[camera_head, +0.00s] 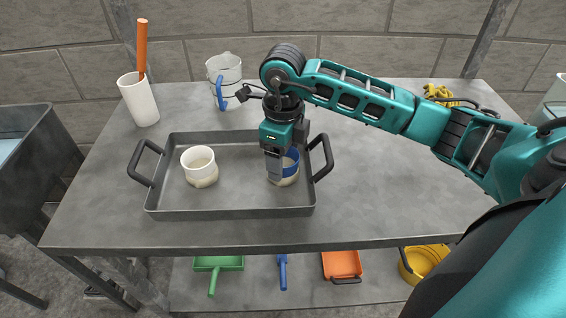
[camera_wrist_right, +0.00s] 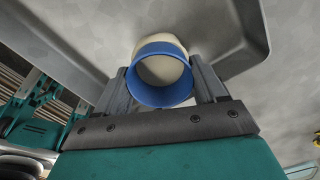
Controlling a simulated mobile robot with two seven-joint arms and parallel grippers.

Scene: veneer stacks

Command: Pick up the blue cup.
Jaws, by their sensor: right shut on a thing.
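The blue cup (camera_head: 290,162) has a blue band at its rim and a cream lower part. It is at the right end of the dark grey tray (camera_head: 230,212). My right gripper (camera_head: 274,168) comes down from above and is shut on this cup. In the right wrist view, the cup's blue rim (camera_wrist_right: 160,92) sits between the two fingers of the gripper (camera_wrist_right: 162,86). I cannot tell whether the cup touches the tray floor. My left gripper is not in view.
A cream cup (camera_head: 200,164) stands in the tray's left part. Behind the tray are a white container (camera_head: 140,102) with an orange handle and a clear jug (camera_head: 224,74) with a blue handle. The table's right part (camera_head: 400,180) is mostly clear.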

